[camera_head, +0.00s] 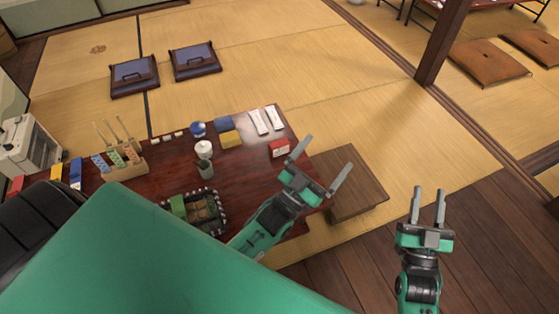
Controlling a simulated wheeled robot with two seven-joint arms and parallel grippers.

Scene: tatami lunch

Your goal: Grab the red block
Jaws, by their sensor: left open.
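A small red block (279,149) with a pale patch on its side sits near the right end of the dark red-brown table (246,170). My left gripper (324,157) is open and empty, with its fingers spread above the table's right end. Its left fingertip appears close to the right of the red block in the picture; I cannot tell the height between them. My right gripper (429,191) has its two fingers apart and empty, over the floor right of the table. Another red item (16,184) shows at the far left of the table.
Near the red block lie two white packets (258,122), a yellow block (230,139) and a blue block (223,123). A cup (205,168), a dark-rimmed tray (219,205) and a wooden holder (124,169) stand further left. A low wooden stool or table (349,182) adjoins on the right.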

